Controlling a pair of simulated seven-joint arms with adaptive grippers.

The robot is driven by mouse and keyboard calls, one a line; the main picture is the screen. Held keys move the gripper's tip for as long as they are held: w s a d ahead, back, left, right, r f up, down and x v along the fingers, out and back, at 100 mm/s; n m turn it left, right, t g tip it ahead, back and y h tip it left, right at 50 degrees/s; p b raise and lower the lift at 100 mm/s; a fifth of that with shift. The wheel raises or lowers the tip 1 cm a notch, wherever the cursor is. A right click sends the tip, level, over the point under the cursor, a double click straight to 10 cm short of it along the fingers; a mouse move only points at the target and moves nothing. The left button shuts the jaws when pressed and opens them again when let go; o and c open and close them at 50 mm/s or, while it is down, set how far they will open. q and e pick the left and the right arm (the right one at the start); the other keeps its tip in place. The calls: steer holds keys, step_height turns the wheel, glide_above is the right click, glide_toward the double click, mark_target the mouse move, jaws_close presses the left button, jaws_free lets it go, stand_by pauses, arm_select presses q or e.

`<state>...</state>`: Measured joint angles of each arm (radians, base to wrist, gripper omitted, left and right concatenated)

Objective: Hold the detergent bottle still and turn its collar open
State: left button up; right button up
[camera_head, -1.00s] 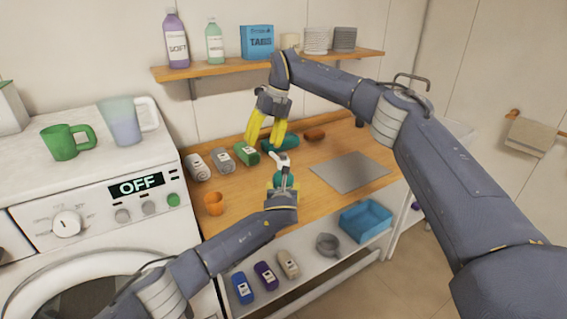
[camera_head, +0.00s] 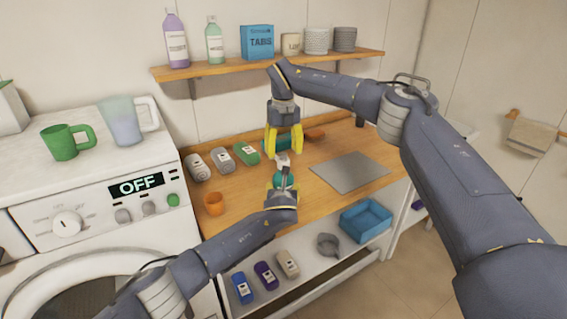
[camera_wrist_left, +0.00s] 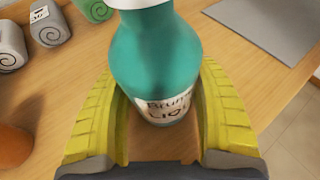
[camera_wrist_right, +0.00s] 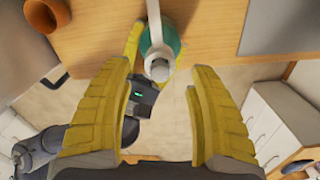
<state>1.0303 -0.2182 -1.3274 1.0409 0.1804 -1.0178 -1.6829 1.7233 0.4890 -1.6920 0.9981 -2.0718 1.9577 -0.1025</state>
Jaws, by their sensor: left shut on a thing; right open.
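The teal detergent bottle (camera_head: 281,181) stands upright on the wooden counter, with a white collar and top (camera_head: 283,160). In the left wrist view the bottle (camera_wrist_left: 155,55) fills the space between the yellow fingers of my left gripper (camera_wrist_left: 160,105), which is shut on its labelled body. My right gripper (camera_head: 284,150) is open and points down just above the white top. In the right wrist view the white top (camera_wrist_right: 158,68) lies between and slightly beyond the open fingertips. I cannot tell whether the fingers touch it.
A grey plate (camera_head: 350,172) lies flat to the right. A shelf (camera_head: 345,59) hangs above. A washing machine (camera_head: 95,225) stands left.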

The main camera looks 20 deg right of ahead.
mark_target(284, 158)
steer(key=shift+f, duration=2.35)
steer(key=shift+o, duration=0.2)
jaws_close()
